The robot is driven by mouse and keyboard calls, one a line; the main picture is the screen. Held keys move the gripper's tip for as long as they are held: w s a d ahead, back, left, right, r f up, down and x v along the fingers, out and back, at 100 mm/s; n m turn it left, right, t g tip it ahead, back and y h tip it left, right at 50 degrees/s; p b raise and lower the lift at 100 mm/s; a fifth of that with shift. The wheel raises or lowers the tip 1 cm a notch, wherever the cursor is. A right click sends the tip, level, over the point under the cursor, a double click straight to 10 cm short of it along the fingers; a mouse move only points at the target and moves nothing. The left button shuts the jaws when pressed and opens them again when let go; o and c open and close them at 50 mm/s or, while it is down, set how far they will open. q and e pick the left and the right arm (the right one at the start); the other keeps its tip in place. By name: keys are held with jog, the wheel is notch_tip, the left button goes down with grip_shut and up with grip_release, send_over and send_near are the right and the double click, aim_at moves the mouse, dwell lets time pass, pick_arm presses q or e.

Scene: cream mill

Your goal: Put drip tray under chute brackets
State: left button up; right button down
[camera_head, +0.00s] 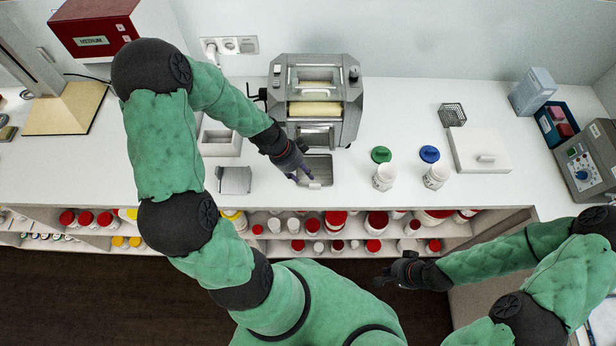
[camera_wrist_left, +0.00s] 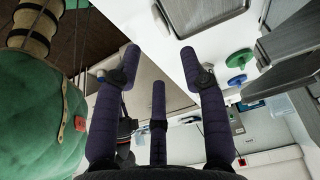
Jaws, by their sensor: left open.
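The drip tray (camera_head: 322,166) is a shallow grey metal tray lying on the white counter. It is directly in front of the roller mill (camera_head: 350,118), close to its lower front. The chute brackets cannot be made out clearly at the mill's front. My left gripper (camera_head: 302,177) is open, its dark purple fingers at the tray's left front side; whether they touch it is unclear. In the left wrist view the fingers (camera_wrist_left: 165,70) are spread with nothing between them, and a grey tray (camera_wrist_left: 205,12) shows beyond them. My right gripper (camera_head: 388,278) hangs before the shelves.
A grey open box (camera_head: 221,140) and a bent metal piece (camera_head: 235,180) stand left of the tray. White jars (camera_head: 384,178) with green and blue lids nearby stand to the right. Shelves below hold several red-lidded jars. The counter between jars and mill is clear.

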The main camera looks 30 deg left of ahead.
pick_arm(q)
jog(key=s+d+f+n+g, duration=0.1)
jog(key=s+d+f+n, duration=0.3)
jog(key=d+f+n, duration=0.3)
jog(key=s+d+f+n+g, duration=0.1)
jog(key=s+d+f+n, duration=0.4)
jog(key=d, duration=0.5)
notch_tip(320, 180, down, 2)
jog(key=shift+s+d+f+n, duration=0.15)
jog(key=shift+d+n, duration=0.2)
jog(key=shift+n, duration=0.75)
